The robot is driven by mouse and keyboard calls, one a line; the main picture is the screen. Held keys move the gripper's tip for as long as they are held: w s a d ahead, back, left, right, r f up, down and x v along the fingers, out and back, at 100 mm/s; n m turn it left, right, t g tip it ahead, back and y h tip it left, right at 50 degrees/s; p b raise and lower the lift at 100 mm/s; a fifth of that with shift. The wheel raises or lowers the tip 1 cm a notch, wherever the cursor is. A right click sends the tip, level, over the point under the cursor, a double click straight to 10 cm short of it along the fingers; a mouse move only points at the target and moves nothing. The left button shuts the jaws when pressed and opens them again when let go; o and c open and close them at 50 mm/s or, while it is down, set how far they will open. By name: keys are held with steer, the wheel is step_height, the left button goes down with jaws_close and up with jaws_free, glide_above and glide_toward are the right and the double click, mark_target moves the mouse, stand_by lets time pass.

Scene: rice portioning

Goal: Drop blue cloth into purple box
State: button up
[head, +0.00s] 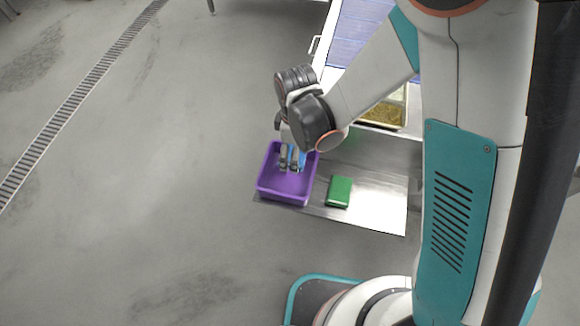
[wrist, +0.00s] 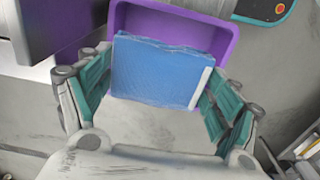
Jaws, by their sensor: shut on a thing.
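The purple box (head: 287,188) is an open tray at the left end of a low metal shelf in the head view. It also shows in the wrist view (wrist: 228,42), behind the cloth. The blue cloth (wrist: 160,72) is a flat folded rectangle with a white edge strip on its right side. My gripper (head: 290,164) is shut on the cloth, with a teal finger on each side of it in the wrist view. In the head view the gripper points down over the box's far part and hides most of the cloth. I cannot tell how high the cloth is above the box's floor.
A green block (head: 340,191) lies on the metal shelf (head: 383,205), right of the purple box. A container of yellowish grains (head: 386,112) stands farther back, beside my arm. Open grey floor (head: 150,180) lies left of the shelf.

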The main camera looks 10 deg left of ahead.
steer(key=shift+s+f+b, duration=0.1)
steer(key=shift+f+b, duration=1.5)
steer(key=shift+f, duration=1.35)
steer(key=o, duration=1)
steer(key=shift+o, duration=0.2)
steer(key=shift+r, duration=0.15)
step_height(320, 180, up, 12)
steer(key=shift+f, duration=0.1)
